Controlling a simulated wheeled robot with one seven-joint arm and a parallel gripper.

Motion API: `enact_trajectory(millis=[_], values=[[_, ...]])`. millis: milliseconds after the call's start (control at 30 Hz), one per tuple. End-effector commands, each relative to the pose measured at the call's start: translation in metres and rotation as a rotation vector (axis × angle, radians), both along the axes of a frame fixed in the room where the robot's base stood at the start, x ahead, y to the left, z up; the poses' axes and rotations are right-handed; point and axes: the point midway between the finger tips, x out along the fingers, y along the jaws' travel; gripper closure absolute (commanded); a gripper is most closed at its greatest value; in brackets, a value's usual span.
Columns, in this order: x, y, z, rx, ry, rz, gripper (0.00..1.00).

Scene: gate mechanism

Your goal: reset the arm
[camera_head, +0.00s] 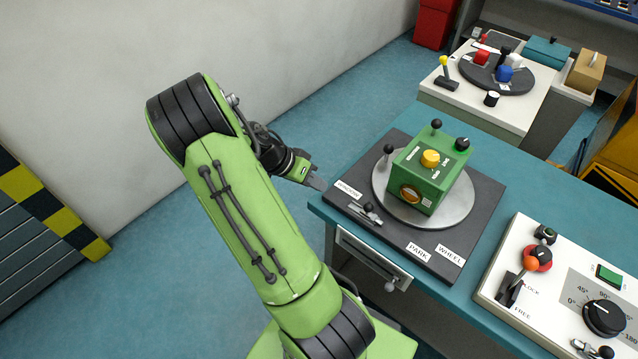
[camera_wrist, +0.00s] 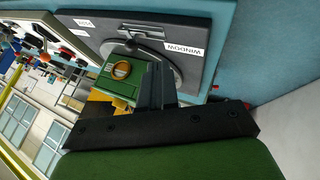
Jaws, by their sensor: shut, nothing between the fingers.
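My arm is green with black joints and reaches up from the bottom of the head view, bent at the top left. My gripper (camera_head: 316,183) is shut and empty, in the air by the left corner of the teal table. Its shut fingers (camera_wrist: 157,82) also show in the wrist view. The green box (camera_head: 430,172) with a yellow button stands on a round grey plate on the dark board, to the right of my gripper and apart from it. It shows partly behind the fingers in the wrist view.
The dark board (camera_head: 480,215) has labels WINDOW, PARK and WHEEL and a small latch (camera_head: 366,213). A white control panel (camera_head: 545,270) with levers and a dial is at the right. A drawer (camera_head: 372,258) is under the table edge. The floor left of the table is free.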

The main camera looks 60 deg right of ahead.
Motion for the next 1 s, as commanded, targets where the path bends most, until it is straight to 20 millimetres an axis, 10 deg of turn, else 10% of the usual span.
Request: enact_trajectory(millis=[600,833,1000], values=[[0.008,0.010,0.008,0.035,-0.030,0.039,1.00],[0.044,0.106,0.081,0.302,-0.240,0.467,1.00],[0.035,0.190,0.139,0.426,-0.354,0.926,1.00]])
